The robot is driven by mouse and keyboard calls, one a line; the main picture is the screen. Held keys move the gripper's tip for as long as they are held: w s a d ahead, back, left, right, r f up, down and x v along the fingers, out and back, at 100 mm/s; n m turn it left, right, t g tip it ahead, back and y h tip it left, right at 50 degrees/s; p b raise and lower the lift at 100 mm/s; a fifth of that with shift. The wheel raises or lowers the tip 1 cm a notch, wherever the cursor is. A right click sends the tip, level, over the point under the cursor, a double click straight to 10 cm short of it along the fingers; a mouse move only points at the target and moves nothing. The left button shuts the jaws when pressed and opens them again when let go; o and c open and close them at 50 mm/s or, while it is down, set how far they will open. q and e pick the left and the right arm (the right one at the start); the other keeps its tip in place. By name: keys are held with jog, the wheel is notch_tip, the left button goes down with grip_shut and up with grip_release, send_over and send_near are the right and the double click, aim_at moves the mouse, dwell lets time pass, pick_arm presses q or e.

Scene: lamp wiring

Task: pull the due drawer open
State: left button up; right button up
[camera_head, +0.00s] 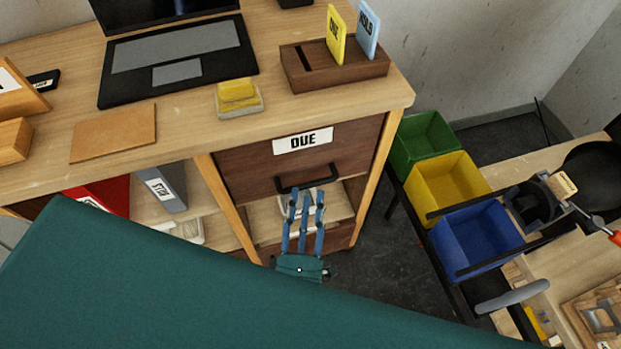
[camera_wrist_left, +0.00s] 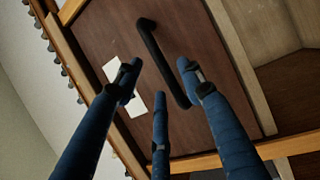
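The due drawer (camera_head: 255,165) is a dark brown front under the desk top, with a white "DUE" label (camera_head: 303,141) and a black bar handle (camera_head: 307,179). It looks shut, flush with the desk frame. My left gripper (camera_head: 306,192), with blue fingers, is just below the handle in the head view. In the left wrist view the gripper (camera_wrist_left: 158,80) has its fingers spread, and the handle (camera_wrist_left: 163,62) shows between and beyond them. Nothing is held; contact with the handle cannot be told. My right gripper is not in view.
An open shelf (camera_head: 265,215) lies below the drawer. A red binder (camera_head: 103,193) and a grey binder (camera_head: 163,186) stand left of it. Green, yellow and blue bins (camera_head: 480,238) stand to the right. A laptop (camera_head: 178,55) and card holder (camera_head: 335,68) are on the desk.

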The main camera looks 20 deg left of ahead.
aim_at(309, 187)
pick_arm(q)
jog(key=x, duration=0.4)
jog(key=shift+d+p, duration=0.1)
jog(key=shift+p, duration=0.25)
jog(key=shift+w, duration=0.5)
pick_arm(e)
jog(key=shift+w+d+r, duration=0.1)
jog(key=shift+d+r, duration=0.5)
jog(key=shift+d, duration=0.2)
pick_arm(q)
grip_shut()
